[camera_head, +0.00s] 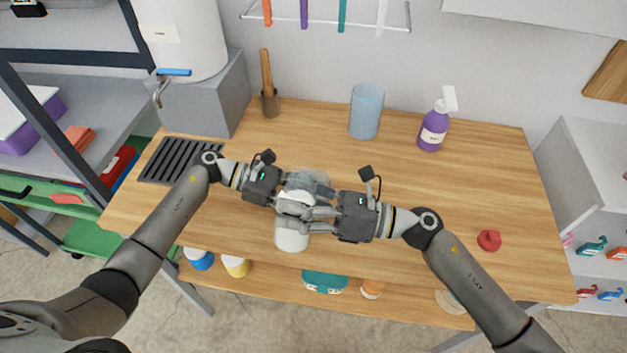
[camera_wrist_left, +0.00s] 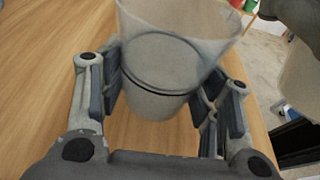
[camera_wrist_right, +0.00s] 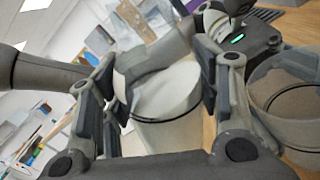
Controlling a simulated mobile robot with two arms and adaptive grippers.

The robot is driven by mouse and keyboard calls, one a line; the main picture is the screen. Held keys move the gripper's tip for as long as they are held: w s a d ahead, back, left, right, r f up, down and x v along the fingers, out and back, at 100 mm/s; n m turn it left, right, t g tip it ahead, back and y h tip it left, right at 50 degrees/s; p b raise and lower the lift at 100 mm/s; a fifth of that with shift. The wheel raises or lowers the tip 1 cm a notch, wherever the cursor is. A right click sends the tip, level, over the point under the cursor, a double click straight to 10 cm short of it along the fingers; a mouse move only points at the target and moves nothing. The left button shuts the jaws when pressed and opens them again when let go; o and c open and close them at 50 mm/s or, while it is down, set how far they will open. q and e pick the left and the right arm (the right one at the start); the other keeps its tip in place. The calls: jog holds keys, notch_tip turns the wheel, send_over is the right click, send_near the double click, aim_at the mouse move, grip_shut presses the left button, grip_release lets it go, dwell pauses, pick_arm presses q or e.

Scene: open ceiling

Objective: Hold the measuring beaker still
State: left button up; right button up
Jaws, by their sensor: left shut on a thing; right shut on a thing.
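The measuring beaker (camera_head: 310,178) is a clear, greyish vessel at the middle of the wooden table. My left gripper (camera_head: 290,190) is shut on it. In the left wrist view the beaker (camera_wrist_left: 165,75) sits between both fingers, with a dark ring around it. My right gripper (camera_head: 300,212) is shut on a whitish container (camera_head: 291,238) just in front of the beaker. In the right wrist view that container (camera_wrist_right: 165,105) is between the fingers, with the beaker (camera_wrist_right: 290,95) close beside it. My fingers hide parts of both vessels, and their contents are unclear.
On the table (camera_head: 440,200) stand a blue cylinder (camera_head: 366,112), a purple spray bottle (camera_head: 434,130), a holder with a wooden stick (camera_head: 269,100) and a red object (camera_head: 489,240). A dark grate (camera_head: 175,160) lies at the left, near a white tank (camera_head: 182,40). The table's right part is mostly clear.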

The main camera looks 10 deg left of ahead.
jog(key=shift+w+r+m, duration=0.5)
jog(key=shift+r+m, duration=0.35)
jog(key=shift+m, duration=0.25)
jog(key=shift+f+m, duration=0.7)
jog(key=shift+f, duration=0.05)
jog(key=shift+f+t, duration=0.25)
jog(key=shift+t, duration=0.05)
jog(key=shift+s+r+m+y, duration=0.25)
jog(key=shift+r+m, duration=0.45)
jog(key=shift+m, duration=0.5)
jog(key=shift+s+f+m+t, duration=0.1)
jog(key=shift+f+m+t, duration=0.15)
jog(key=shift+m, duration=0.7)
jog(key=shift+f+m+t, duration=0.25)
jog(key=shift+m, duration=0.7)
jog(key=shift+w+d+r+m, duration=0.1)
jog(key=shift+w+r+m, duration=0.4)
jog(key=shift+m, duration=0.5)
dwell(0.4)
jog(key=shift+f+m+t, duration=0.15)
jog(key=shift+m+t, duration=0.25)
jog(key=shift+m, duration=0.1)
dwell(0.8)
